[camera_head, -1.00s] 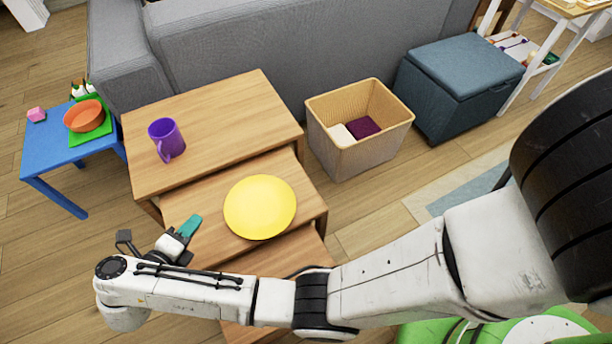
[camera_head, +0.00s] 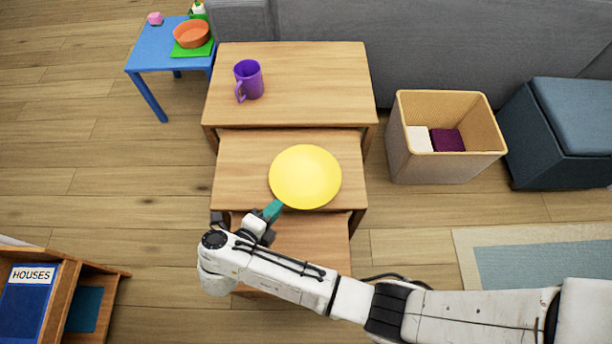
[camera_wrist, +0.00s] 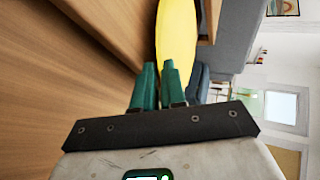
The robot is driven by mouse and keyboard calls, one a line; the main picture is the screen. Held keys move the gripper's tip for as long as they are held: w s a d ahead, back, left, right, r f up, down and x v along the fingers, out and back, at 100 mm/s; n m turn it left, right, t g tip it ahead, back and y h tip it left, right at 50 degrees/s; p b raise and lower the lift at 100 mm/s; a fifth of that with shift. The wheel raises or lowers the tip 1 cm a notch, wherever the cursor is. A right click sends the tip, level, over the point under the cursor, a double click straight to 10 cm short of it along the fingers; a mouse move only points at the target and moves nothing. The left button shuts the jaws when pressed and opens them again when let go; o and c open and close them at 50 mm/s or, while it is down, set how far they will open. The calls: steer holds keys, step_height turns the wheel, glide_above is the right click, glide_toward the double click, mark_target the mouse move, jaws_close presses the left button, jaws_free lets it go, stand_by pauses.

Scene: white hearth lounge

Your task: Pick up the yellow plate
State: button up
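The yellow plate (camera_head: 305,178) lies on the middle wooden tier, near its right side. In the wrist view the plate (camera_wrist: 177,28) shows at a steep angle just beyond the fingertips. My gripper (camera_head: 274,208) is at the plate's lower-left rim in the head view. Its teal fingers (camera_wrist: 159,66) stand slightly apart, with a narrow gap between them. The right finger overlaps the plate's near end in the wrist view. I cannot tell whether the fingers touch the rim.
A purple mug (camera_head: 249,80) stands on the upper tier (camera_head: 310,85). A lower tier (camera_head: 310,240) lies beneath my arm. A basket (camera_head: 440,165) and a blue ottoman (camera_head: 580,120) stand right.

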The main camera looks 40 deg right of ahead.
mark_target(283, 199)
steer(key=x, duration=0.4)
steer(key=shift+w+b, duration=0.1)
steer(key=shift+b, duration=0.25)
steer(key=shift+c, duration=0.2)
jaws_close()
steer(key=shift+r, duration=0.15)
